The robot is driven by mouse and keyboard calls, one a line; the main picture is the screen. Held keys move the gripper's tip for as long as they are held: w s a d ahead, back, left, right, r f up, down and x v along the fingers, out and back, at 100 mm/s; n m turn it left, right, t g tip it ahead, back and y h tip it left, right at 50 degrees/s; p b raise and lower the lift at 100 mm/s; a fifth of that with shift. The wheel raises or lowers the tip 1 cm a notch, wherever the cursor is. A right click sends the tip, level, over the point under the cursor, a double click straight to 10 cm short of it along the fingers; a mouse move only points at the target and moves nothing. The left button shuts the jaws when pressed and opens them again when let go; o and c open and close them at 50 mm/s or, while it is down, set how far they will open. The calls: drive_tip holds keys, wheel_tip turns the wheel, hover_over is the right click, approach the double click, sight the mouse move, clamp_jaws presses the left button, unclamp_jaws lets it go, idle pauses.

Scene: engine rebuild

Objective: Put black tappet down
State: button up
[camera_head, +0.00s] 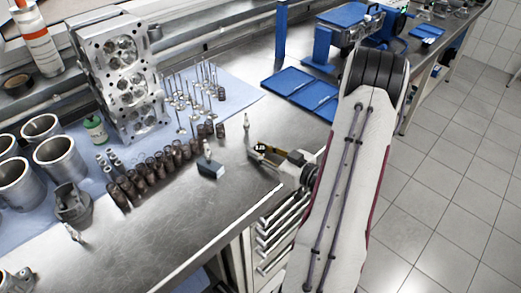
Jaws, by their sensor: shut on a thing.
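My gripper (258,156) is above the metal bench, right of the middle and close to the bench's front edge. It is small in this view. A small dark round thing (260,148) shows at its fingers and looks like the black tappet, held there. The fingers and the arm hide part of it, and I cannot tell how high it is above the bench. Several dark brown cylindrical parts (152,172) stand in a row to the left of the gripper.
The bare metal bench (185,222) is clear in front of the row. A small dark block (210,169) stands left of the gripper. A cylinder head (125,75) and upright valves (190,100) stand on blue cloth behind. Blue trays (300,90) lie behind the gripper.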

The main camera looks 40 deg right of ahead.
drive_tip(key=o, duration=1.1)
drive_tip(key=shift+r, duration=0.1)
drive_tip(key=shift+s, duration=0.1)
drive_tip(key=shift+s+d+r, duration=0.1)
drive_tip(key=shift+s+r, duration=0.2)
drive_tip(key=shift+s, duration=1.55)
drive_tip(key=shift+s+d+r, duration=0.15)
drive_tip(key=shift+s+r, duration=0.15)
drive_tip(key=shift+s, duration=1.55)
drive_tip(key=shift+s+d+r, duration=0.1)
drive_tip(key=shift+s+r, duration=0.2)
drive_tip(key=shift+s, duration=1.85)
drive_tip(key=shift+o, duration=0.7)
